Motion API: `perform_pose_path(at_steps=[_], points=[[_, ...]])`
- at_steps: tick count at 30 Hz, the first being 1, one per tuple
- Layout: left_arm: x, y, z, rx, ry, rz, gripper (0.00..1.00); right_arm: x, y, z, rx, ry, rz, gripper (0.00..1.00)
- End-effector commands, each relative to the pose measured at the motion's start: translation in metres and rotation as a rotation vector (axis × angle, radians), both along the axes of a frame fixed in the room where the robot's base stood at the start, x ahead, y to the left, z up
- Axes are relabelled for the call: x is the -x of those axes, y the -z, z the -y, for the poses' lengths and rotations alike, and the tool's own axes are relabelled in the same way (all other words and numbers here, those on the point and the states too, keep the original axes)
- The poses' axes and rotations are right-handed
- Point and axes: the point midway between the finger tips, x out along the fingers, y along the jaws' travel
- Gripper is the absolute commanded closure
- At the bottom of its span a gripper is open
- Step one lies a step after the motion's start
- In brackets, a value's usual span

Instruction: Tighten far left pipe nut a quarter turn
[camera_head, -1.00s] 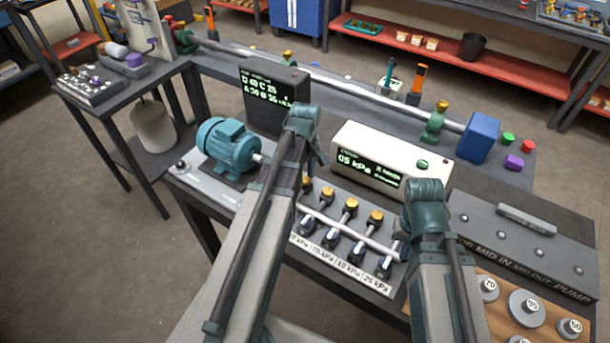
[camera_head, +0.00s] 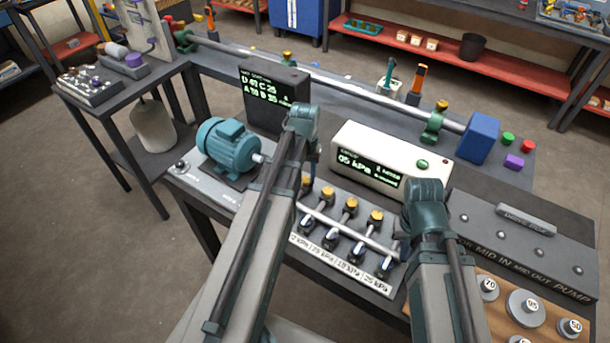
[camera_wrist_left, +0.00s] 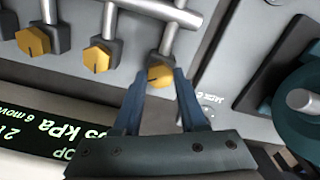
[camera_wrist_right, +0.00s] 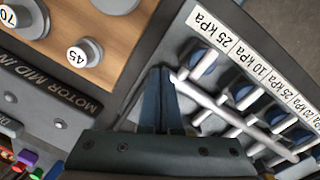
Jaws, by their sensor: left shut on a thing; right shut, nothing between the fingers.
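The far left pipe nut is a yellow hex nut (camera_wrist_left: 159,75) at the motor end of the pipe row. In the left wrist view it sits between the fingertips of my left gripper (camera_wrist_left: 158,82), which is shut on it. In the head view my left arm partly hides this nut (camera_head: 306,181). Two more yellow nuts show beside it in the left wrist view, one in the middle (camera_wrist_left: 97,58) and one farther left (camera_wrist_left: 33,41). My right gripper (camera_wrist_right: 164,74) is shut and empty, near the end of the white pipe (camera_wrist_right: 215,102).
A teal motor (camera_head: 229,146) stands left of the pipe row. A white display box (camera_head: 390,160) and a dark display box (camera_head: 273,100) stand behind it. Round weights (camera_head: 525,307) sit on a wooden board at the lower right.

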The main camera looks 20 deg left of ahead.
Motion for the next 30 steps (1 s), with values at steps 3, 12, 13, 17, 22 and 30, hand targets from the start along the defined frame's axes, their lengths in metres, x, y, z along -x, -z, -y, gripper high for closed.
perform_pose_path(at_steps=[3, 12, 13, 17, 22, 30], points=[[0.0, 0.0001, 0.0001, 0.0, 0.111, 0.0, 1.0, 0.0, 0.0001, 0.0, 0.0, 0.0, 0.0, 1.0], [0.0, 0.0001, 0.0002, 0.0, 0.36, 0.0, 1.0, 0.0, 0.0001, 0.0, 0.0, 0.0, 0.0, 1.0], [0.0, 0.0001, 0.0002, 0.0, 0.38, 0.0, 1.0, 0.0, 0.0001, 0.0, 0.0, 0.0, 0.0, 1.0], [0.0, 0.0001, 0.0002, 0.0, 0.459, 0.0, 1.0, 0.0, 0.0001, 0.0, 0.0, 0.0, 0.0, 1.0], [0.0001, 0.0001, 0.0003, 0.0, 0.533, 0.0, 1.0, 0.0, 0.0001, 0.0, 0.0, 0.0, 0.0, 1.0], [0.0, 0.0001, 0.0003, 0.0, 0.588, 0.0, 1.0, 0.0, 0.0001, 0.0, 0.0, 0.0, 0.0, 1.0]])
